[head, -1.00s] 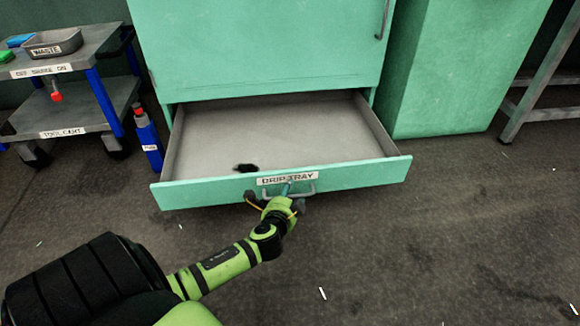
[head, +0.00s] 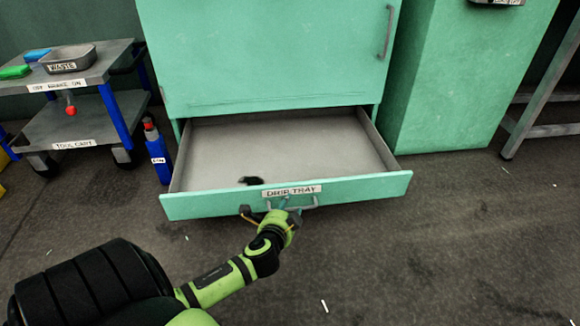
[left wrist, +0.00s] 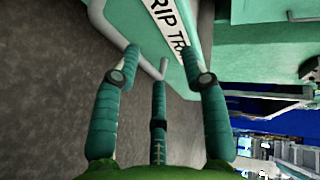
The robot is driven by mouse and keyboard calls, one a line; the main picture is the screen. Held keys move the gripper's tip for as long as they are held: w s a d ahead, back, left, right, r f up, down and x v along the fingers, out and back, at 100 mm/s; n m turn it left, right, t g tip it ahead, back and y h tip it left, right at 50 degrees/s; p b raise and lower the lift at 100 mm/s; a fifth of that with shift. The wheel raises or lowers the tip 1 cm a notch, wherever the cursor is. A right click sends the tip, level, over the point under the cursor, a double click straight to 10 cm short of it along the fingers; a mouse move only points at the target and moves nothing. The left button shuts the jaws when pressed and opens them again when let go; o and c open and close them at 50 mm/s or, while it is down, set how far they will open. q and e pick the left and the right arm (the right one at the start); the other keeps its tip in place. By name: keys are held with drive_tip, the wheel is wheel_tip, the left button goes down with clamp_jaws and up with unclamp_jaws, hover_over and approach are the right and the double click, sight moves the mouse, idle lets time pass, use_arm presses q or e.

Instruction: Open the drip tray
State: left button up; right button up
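The drip tray is a wide teal-fronted drawer (head: 360,189) with a grey inside, pulled well out from under the teal cabinet. Its label reads DRIP TRAY, and a grey bar handle (head: 316,200) sits below the label. My left gripper (head: 270,207) is at the left part of the handle. In the left wrist view its fingers (left wrist: 160,60) are spread apart around the handle bar (left wrist: 130,42), which does not look clamped. Whether a finger touches the bar is hard to tell. My right gripper is not in view.
A dark patch (head: 251,180) lies on the tray floor. A tool cart (head: 75,120) with a waste bin (head: 68,59) and a blue bottle (head: 158,155) stand at left. A teal cabinet (head: 465,75) and a grey stand (head: 530,110) are at right. The front floor is mostly clear.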

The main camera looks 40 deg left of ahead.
use_arm(q)
drive_tip(key=shift+s+d+f+p, duration=0.1)
drive_tip(key=shift+s+d+p, duration=0.35)
drive_tip(key=shift+s, duration=0.6)
drive_tip(key=shift+s+d+f+p, duration=0.1)
drive_tip(key=shift+s+d+p, duration=0.1)
drive_tip(key=shift+s+d, duration=0.65)
drive_tip(key=shift+s+a, duration=0.2)
